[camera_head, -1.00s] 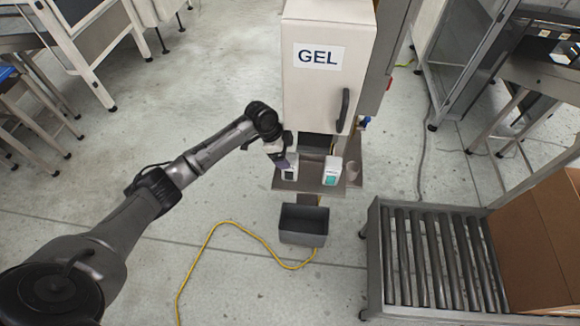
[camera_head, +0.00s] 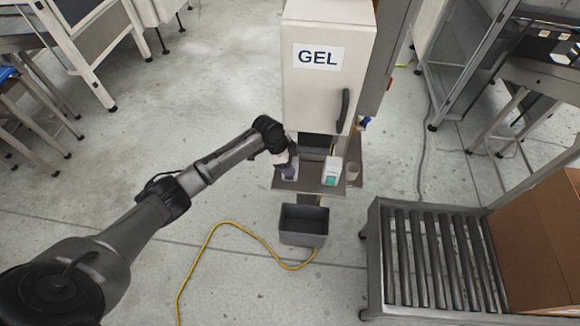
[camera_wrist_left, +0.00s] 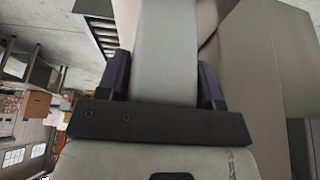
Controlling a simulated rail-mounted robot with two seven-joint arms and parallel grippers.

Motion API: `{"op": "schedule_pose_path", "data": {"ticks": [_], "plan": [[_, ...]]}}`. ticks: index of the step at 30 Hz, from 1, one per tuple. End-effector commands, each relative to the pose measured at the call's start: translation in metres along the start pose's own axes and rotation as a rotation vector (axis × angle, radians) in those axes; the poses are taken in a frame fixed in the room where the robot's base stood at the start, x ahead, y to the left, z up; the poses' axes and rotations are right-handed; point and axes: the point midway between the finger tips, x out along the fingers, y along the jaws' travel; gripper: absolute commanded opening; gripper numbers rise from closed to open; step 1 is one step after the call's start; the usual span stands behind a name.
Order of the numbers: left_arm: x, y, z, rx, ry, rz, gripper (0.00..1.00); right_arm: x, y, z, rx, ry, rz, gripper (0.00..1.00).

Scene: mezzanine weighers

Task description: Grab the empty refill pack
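The left gripper (camera_head: 288,170) is at the left part of the small shelf under the GEL dispenser. In the left wrist view its two purple fingers (camera_wrist_left: 163,82) lie along both sides of a pale grey-white pack (camera_wrist_left: 165,50), with no gap showing. I take this as the refill pack. In the head view the gripper mostly hides it, and whether it is empty cannot be seen. A second white pack (camera_head: 332,168) with a green label stands to the right on the shelf. My right gripper is in neither view.
The GEL cabinet (camera_head: 325,90) rises just behind. A grey bin (camera_head: 303,238) sits below. A yellow cable (camera_head: 207,240) lies on the floor. A roller conveyor (camera_head: 430,260) with a cardboard box (camera_head: 540,240) is at right.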

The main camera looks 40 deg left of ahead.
Motion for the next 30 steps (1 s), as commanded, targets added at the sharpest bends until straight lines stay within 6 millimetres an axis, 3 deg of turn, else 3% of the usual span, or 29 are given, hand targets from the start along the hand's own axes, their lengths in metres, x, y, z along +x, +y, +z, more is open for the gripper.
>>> {"op": "schedule_pose_path", "data": {"ticks": [9, 21, 30], "plan": [[0.000, 0.000, 0.000, 0.000, 0.000, 0.000, 0.29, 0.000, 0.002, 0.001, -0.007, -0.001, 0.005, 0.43], [-0.006, -0.001, -0.003, 0.000, 0.002, -0.001, 0.29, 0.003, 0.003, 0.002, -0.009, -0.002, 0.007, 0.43], [-0.020, 0.000, 0.037, -0.003, -0.003, 0.000, 0.29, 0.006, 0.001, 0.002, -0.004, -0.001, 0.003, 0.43]]}}
